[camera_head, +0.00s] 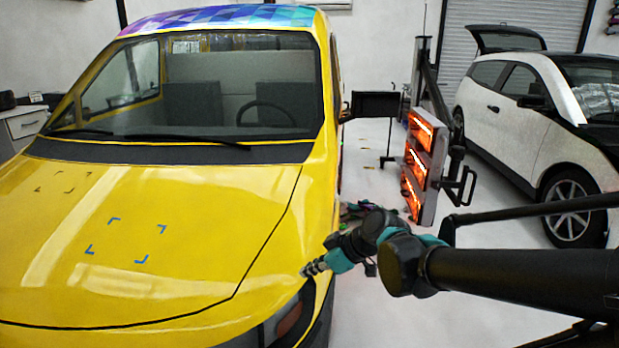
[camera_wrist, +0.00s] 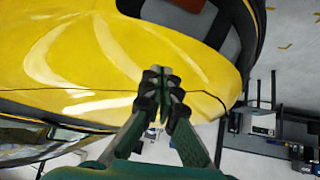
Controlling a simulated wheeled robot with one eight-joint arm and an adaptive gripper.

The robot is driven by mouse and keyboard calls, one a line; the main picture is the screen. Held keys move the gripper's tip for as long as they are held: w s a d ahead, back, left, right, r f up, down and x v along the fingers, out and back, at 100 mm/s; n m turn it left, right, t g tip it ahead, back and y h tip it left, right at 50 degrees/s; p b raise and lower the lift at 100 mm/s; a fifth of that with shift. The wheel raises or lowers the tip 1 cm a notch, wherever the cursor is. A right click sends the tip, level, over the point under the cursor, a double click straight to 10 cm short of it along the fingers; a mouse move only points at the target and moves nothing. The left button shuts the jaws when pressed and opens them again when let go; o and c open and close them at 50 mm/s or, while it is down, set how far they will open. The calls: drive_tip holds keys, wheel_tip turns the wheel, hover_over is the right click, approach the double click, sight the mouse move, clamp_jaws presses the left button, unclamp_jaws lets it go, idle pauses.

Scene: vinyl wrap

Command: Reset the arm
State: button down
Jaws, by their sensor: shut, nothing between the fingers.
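My gripper (camera_head: 311,268) is at the end of my arm, which reaches in from the right in the head view. It is by the front right corner of the yellow vehicle's hood (camera_head: 160,220), close to the headlight (camera_head: 288,320). In the wrist view my gripper (camera_wrist: 162,76) is shut, with its fingertips together and nothing between them. The yellow hood (camera_wrist: 75,60) lies behind the fingers there. I cannot tell whether the fingertips touch the body.
A heat lamp panel (camera_head: 420,160) glows orange on a stand right of the yellow vehicle. A white car (camera_head: 520,110) with its tailgate raised stands at the right. Blue corner marks (camera_head: 126,240) show on the hood.

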drive_tip(key=s+d+f+m+h, duration=0.1)
drive_tip(key=d+f+m+h, duration=0.3)
drive_tip(key=d, duration=0.6)
drive_tip(key=s+d+f+m+h, duration=0.1)
drive_tip(key=d+f+m+h, duration=0.3)
drive_tip(key=d+m, duration=0.5)
wheel_tip(320, 180, down, 3)
drive_tip(key=shift+s+d+r+m, duration=0.15)
drive_tip(key=shift+s+d+m, duration=0.15)
drive_tip(key=shift+d, duration=0.75)
